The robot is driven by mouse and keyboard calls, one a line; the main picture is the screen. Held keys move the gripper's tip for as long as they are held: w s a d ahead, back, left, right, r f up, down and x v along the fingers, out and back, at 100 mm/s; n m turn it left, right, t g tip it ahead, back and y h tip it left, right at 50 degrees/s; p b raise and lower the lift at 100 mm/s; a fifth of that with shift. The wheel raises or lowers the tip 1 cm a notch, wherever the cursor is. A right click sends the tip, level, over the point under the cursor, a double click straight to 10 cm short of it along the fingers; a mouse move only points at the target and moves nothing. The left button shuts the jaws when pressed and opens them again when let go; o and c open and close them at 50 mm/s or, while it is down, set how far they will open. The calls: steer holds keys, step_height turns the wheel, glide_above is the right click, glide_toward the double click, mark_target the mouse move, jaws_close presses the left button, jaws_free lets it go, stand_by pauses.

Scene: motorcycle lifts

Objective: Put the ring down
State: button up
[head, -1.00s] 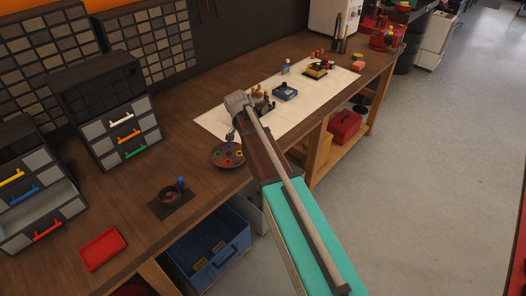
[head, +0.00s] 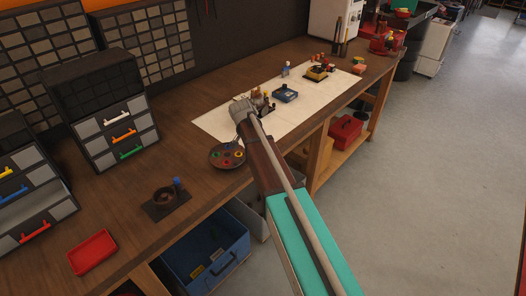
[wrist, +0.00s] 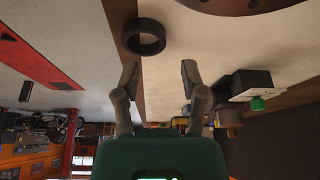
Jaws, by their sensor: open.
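In the wrist view a dark ring (wrist: 145,37) shows beyond my fingertips, against the wooden bench edge and the pale sheet. It is apart from both fingers. I cannot tell whether it rests on the surface there. My gripper (wrist: 160,72) is open, with nothing between its fingers. In the head view my gripper (head: 246,110) is over the near-left part of the pale sheet (head: 215,122), partly hidden by my arm. I cannot make out the ring in the head view.
A round brown dish (head: 214,163) with coloured pieces sits left of my arm. A dark round holder (head: 165,196) with a blue piece stands farther left, near a red tray (head: 92,252). Small models stand on the sheet. Open floor lies right of the bench.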

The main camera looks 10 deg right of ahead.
steer(key=shift+f, duration=0.1)
steer(key=shift+b+x, duration=2.4)
steer(key=shift+x, duration=0.15)
steer(key=shift+w+a, duration=0.1)
steer(key=shift+w, duration=0.05)
jaws_close()
